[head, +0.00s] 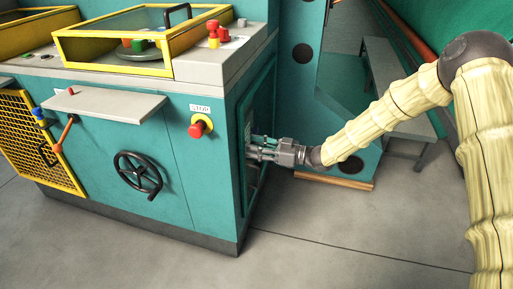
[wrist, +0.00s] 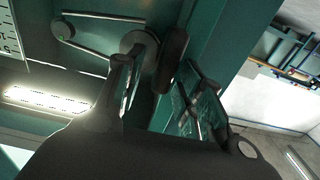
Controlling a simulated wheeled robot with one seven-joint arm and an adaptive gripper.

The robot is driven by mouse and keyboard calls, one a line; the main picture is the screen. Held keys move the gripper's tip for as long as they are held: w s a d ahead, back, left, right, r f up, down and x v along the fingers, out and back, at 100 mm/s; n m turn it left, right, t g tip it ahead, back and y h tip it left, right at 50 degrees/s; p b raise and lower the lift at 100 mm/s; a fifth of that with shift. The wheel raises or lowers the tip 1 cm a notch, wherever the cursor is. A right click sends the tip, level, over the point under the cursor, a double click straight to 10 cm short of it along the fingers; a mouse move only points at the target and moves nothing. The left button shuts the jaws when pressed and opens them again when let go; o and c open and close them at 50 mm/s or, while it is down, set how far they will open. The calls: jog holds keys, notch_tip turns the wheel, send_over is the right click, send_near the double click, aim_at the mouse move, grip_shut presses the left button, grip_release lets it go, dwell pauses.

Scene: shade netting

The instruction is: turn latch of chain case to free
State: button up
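The chain case (head: 262,105) is on the right side face of the teal machine. Its latch (wrist: 172,58) shows in the wrist view as a dark, rounded handle beside a round grey hub (wrist: 139,45) on a teal panel. My gripper (head: 257,148) is at that side face in the head view, where the latch itself is too small to make out. In the wrist view my gripper (wrist: 160,78) has its fingers apart, one on each side of the handle's lower part. I cannot tell whether either finger touches it.
A thin rod linkage (wrist: 95,17) runs left of the hub, near a white label (wrist: 12,35). A red stop button (head: 197,129) and a black handwheel (head: 138,175) are on the machine's front. A grey bench (head: 384,75) stands behind. The floor (head: 330,235) in front is clear.

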aim_at(245, 154)
grip_shut()
jog(key=n, duration=0.4)
jog(key=shift+s+a+f+b, duration=0.15)
jog(key=shift+s+b, duration=0.2)
jog(key=shift+s, duration=0.05)
jog(key=n, duration=0.1)
jog(key=n+b, duration=0.1)
jog(key=n, duration=0.3)
jog(key=shift+s+a+f, duration=0.1)
jog(key=shift+s+f, duration=0.2)
jog(key=shift+s, duration=0.1)
jog(key=n+b, duration=0.2)
jog(key=n, duration=0.1)
jog(key=shift+s+f+n, duration=0.2)
jog(key=shift+f+n, duration=0.1)
jog(key=shift+f, duration=0.05)
jog(key=n+b, duration=0.1)
jog(key=n, duration=0.2)
jog(key=n+b, duration=0.1)
jog(key=n, duration=0.1)
jog(key=shift+s+f+b, duration=0.1)
jog(key=shift+f+b, duration=0.2)
jog(key=shift+f, duration=0.05)
jog(key=shift+n, duration=0.3)
